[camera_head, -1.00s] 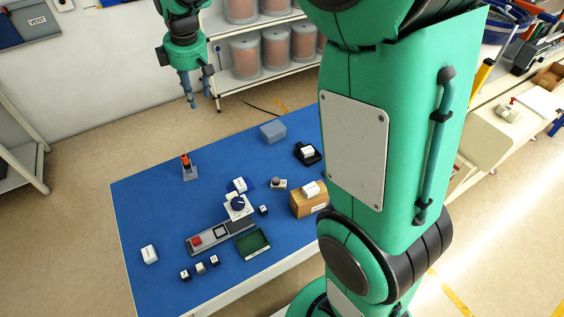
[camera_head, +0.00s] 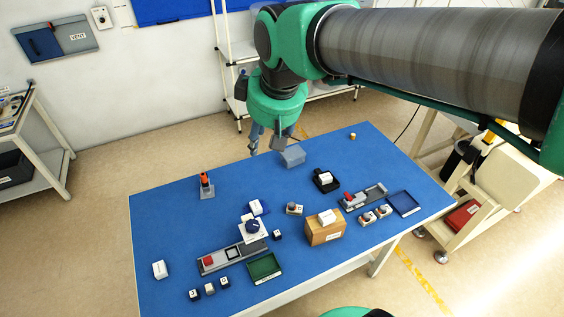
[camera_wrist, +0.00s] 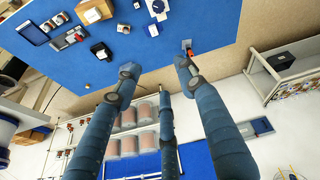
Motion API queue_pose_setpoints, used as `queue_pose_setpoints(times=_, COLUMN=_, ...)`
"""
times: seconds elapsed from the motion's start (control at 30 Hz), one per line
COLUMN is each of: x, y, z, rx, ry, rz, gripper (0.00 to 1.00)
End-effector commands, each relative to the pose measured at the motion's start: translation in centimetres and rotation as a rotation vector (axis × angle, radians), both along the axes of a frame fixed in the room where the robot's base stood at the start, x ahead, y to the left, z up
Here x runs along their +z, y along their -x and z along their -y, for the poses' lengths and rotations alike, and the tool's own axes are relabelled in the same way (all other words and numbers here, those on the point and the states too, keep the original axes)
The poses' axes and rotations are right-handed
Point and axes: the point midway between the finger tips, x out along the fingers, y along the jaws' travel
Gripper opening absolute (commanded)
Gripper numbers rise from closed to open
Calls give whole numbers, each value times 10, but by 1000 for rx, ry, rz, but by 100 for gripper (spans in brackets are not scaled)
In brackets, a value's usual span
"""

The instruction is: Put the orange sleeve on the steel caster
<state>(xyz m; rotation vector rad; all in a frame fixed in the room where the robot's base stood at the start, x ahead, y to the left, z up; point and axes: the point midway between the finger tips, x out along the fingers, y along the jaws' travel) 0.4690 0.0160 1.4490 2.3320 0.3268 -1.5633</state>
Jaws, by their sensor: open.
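The orange sleeve (camera_head: 204,179) stands upright on a small grey stand (camera_head: 207,193) at the back left of the blue table. It also shows in the wrist view (camera_wrist: 188,50), near the table edge. I cannot pick out the steel caster with certainty. One small block with a rounded top (camera_head: 294,208) sits mid-table, and similar round-topped pieces (camera_head: 384,210) sit on the right. My gripper (camera_head: 268,142) hangs at the far edge of the table, right of the sleeve and beside a blue-grey box (camera_head: 292,155). Its fingers (camera_wrist: 155,82) are spread and empty.
A wooden block (camera_head: 325,233) with a white piece on top stands mid-table. A black holder (camera_head: 326,181), a white dial unit (camera_head: 252,230), a green tray (camera_head: 264,269) and a dark blue tray (camera_head: 404,204) surround it. The table's left part is mostly clear.

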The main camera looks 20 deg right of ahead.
Motion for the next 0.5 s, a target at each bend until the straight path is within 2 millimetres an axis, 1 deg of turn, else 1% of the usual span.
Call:
queue_pose_setpoints(times=0.03, x=0, y=14, z=2, rx=-28, ry=-11, rz=11, gripper=40)
queue_pose_setpoints(times=0.2, x=-5, y=54, z=7, rx=-126, ry=-50, rz=39, gripper=40)
queue_pose_setpoints(times=0.4, x=-17, y=98, z=12, rx=-237, ry=-97, rz=70, gripper=40)
queue_pose_setpoints(times=0.5, x=-24, y=116, z=14, rx=-286, ry=-118, rz=81, gripper=40)
